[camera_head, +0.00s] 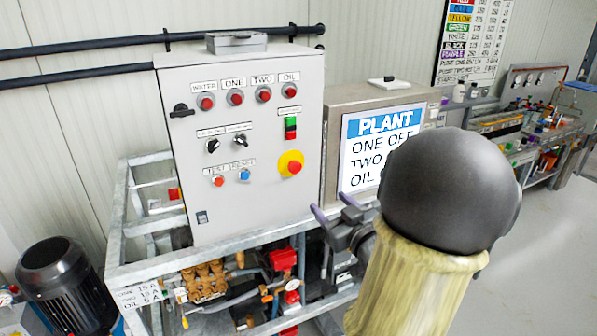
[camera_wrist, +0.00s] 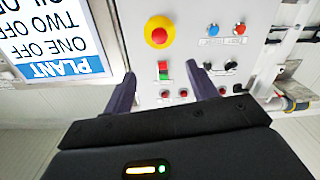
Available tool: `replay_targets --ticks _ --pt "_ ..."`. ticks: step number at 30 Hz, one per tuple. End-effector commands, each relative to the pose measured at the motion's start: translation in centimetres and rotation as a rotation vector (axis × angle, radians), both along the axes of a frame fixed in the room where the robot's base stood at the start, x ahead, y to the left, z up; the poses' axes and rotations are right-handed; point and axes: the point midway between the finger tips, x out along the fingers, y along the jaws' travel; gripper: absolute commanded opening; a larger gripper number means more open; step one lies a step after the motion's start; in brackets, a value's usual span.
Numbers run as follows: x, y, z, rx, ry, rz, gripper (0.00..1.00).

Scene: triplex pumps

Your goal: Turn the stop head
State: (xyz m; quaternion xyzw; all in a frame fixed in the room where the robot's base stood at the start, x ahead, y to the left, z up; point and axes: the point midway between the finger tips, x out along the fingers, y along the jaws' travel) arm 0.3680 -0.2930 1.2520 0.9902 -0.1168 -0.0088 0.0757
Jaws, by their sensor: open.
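The stop head (camera_head: 294,167) is a red mushroom knob on a round yellow base, low on the right side of the grey control panel (camera_head: 250,120). In the wrist view the stop head (camera_wrist: 158,35) shows upside down with the panel, centred just beyond my fingertips. My gripper (camera_head: 332,207) is to the right of and below the stop head in the head view. In the wrist view my gripper (camera_wrist: 160,78) has its two purple fingers apart, with nothing between them but the panel behind. It is clear of the stop head.
A green and red switch (camera_head: 290,128) sits above the stop head, with selector knobs (camera_head: 212,146) and small red and blue buttons (camera_head: 244,174) to its left. The PLANT sign (camera_head: 380,140) stands right of the panel. The metal frame (camera_head: 160,262) and pumps (camera_head: 205,280) lie below.

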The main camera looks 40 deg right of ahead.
Motion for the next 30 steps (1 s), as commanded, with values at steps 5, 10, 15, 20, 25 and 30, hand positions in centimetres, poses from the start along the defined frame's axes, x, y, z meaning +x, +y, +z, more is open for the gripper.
replay_targets --ticks 5,10,15,20,25,30 --pt "0.5 -0.1 0.4 0.004 -0.002 0.003 0.58" --pt "1.2 -0.4 0.6 0.005 -0.005 0.005 0.58" --pt "1.9 -0.5 0.6 0.006 -0.005 0.005 0.58" --pt "2.7 -0.6 0.5 0.006 -0.001 0.003 0.58" --pt "4.9 -1.1 0.3 0.002 -0.002 0.003 0.58" --pt "7.9 -1.8 0.3 0.003 -0.001 0.002 0.58"
